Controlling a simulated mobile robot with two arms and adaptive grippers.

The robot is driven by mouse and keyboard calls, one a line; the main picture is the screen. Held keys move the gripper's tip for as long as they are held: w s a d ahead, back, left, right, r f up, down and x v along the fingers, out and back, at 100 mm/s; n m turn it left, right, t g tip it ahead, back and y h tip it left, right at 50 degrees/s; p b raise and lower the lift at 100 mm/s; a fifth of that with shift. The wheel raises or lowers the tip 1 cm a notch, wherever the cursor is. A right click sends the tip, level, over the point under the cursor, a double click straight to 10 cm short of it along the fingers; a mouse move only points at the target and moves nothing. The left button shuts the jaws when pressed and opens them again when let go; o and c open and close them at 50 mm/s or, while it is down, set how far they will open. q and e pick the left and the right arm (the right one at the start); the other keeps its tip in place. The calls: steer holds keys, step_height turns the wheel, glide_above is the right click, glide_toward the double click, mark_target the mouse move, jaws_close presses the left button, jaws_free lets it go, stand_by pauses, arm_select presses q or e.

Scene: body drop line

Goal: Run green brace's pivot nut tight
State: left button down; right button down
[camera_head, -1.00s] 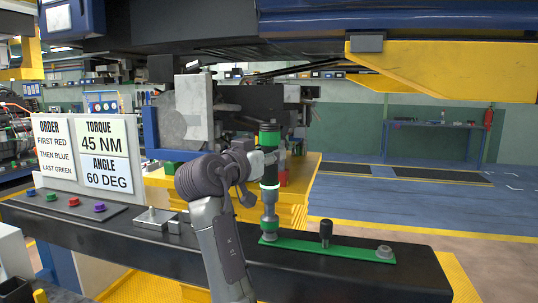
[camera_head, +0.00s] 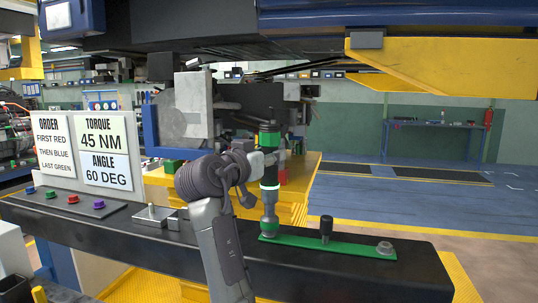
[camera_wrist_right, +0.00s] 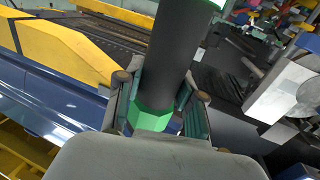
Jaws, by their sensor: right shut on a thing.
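The green brace (camera_head: 340,245) is a flat green bar lying on the dark beam. A grey nut (camera_head: 385,248) sits at its right end and a black upright knob (camera_head: 326,228) stands near its middle. My right gripper (camera_head: 268,160) is shut around a black and green nutrunner (camera_head: 269,188), held upright. The tool's socket end (camera_head: 269,225) is down at the brace's left end and hides what is under it. In the right wrist view the fingers (camera_wrist_right: 158,105) close on both sides of the tool body (camera_wrist_right: 175,50). My left gripper is not in view.
The dark beam (camera_head: 300,275) runs across the front. Coloured buttons (camera_head: 73,199) and a small metal block (camera_head: 150,216) are on its left part. Signs (camera_head: 105,152) stand behind, giving the order red, blue, green, 45 NM and 60 DEG. A yellow structure (camera_head: 440,68) hangs at upper right.

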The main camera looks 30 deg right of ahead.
mark_target(264, 140)
steer(key=shift+s+f+b, duration=0.1)
steer(key=shift+f+b, duration=0.75)
stand_by(4.3)
steer(key=shift+r+p, duration=0.65)
steer(key=shift+r, duration=0.2)
steer(key=shift+r+p, duration=1.15)
steer(key=shift+r, duration=0.7)
steer(key=shift+f, duration=0.1)
